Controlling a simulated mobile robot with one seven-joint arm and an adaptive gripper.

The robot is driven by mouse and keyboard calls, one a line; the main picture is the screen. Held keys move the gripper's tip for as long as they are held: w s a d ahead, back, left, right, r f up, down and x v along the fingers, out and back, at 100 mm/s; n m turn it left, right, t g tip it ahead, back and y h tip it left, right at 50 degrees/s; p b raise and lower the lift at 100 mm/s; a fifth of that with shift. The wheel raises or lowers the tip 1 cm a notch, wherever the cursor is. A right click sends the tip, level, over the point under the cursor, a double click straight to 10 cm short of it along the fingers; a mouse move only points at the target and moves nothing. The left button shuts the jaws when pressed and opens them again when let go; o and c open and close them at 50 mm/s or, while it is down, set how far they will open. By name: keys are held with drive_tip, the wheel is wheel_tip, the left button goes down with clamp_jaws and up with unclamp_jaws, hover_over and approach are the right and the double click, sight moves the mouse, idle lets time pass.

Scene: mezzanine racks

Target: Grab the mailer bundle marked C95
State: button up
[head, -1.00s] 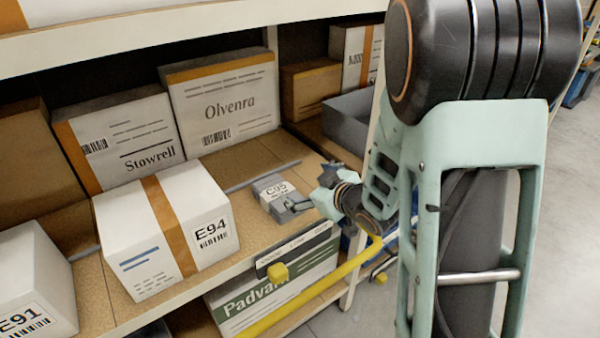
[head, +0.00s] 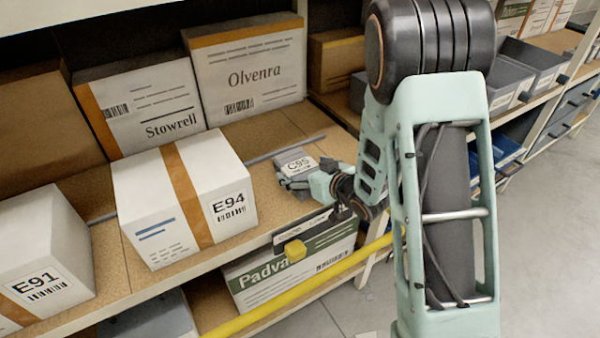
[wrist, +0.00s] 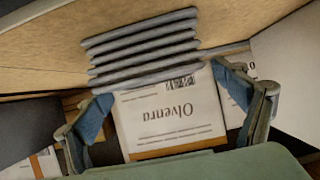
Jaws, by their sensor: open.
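The mailer bundle marked C95 (head: 296,164) lies on the shelf board, right of the E94 box, its label facing up. In the wrist view the bundle (wrist: 140,46) shows edge-on as a stack of several grey mailers. My gripper (head: 300,184) is at the bundle's front right in the head view, partly covering its near side. In the wrist view my gripper (wrist: 161,83) is open, with blue-padded fingers spread wide and nothing between the pads. The stack appears just beyond and between the fingertips. Whether a finger touches it I cannot tell.
The E94 box (head: 185,195) stands left of the bundle, the E91 box (head: 40,258) further left. The Stowrell (head: 150,110) and Olvenra (head: 250,75) boxes stand behind. A grey rod (head: 303,142) lies behind the bundle. A yellow rail (head: 330,282) runs below the shelf front.

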drive_tip(key=shift+x, duration=1.1)
drive_tip(key=shift+r, duration=0.1)
drive_tip(key=c, duration=1.3)
